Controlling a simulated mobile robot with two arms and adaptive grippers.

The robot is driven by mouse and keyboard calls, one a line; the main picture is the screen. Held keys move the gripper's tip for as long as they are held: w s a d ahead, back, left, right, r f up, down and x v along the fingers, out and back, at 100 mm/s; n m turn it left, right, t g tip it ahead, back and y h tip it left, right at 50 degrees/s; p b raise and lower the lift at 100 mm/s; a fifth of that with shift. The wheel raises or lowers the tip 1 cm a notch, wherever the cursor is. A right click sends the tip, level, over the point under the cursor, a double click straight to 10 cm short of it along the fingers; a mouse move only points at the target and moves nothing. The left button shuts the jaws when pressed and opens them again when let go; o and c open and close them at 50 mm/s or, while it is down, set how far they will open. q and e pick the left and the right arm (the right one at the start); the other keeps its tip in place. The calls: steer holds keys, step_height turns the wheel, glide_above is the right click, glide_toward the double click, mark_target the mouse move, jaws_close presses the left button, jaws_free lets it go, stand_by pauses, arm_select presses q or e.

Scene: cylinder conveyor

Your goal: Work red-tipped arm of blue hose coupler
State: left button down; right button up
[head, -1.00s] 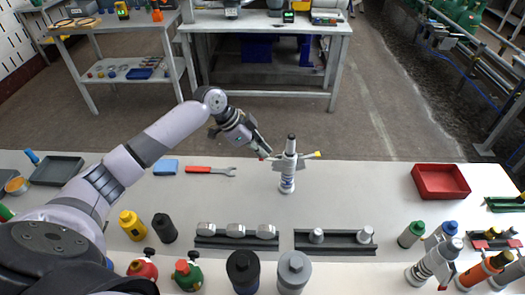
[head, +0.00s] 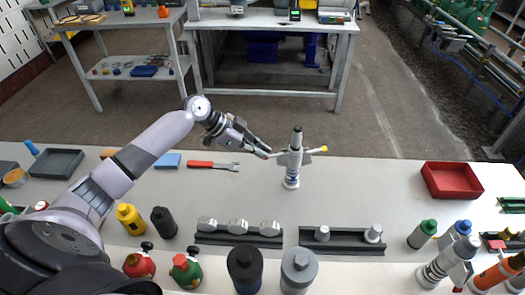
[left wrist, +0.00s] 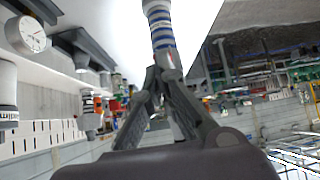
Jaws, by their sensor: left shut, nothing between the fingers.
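The hose coupler (head: 292,178) stands upright on the white table, white with blue bands and a dark top. A yellow-tipped arm (head: 323,149) sticks out on its right side. I cannot make out the red tip of its left arm, which lies beside my fingers. My left gripper (head: 268,152) is shut and empty, just left of the coupler's upper body. In the left wrist view, the blue-banded coupler (left wrist: 161,32) shows beyond the closed fingertips (left wrist: 165,75), and I cannot tell whether they touch it. My right gripper is not in view.
A red-handled wrench (head: 212,165) and a blue block (head: 167,160) lie to the left. A red tray (head: 450,181) is at the right. Dark racks (head: 340,241) and several bottles line the front. The table around the coupler is clear.

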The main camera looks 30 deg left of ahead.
arm_select(q)
step_height(320, 180, down, 3)
steer(key=shift+a+f+b, duration=0.1)
steer(key=shift+b, duration=0.65)
steer(key=shift+s, duration=0.1)
steer(key=shift+r+p, duration=0.65)
steer(key=shift+r, duration=0.2)
step_height(320, 180, up, 10)
steer(key=shift+r, duration=0.1)
stand_by(0.3)
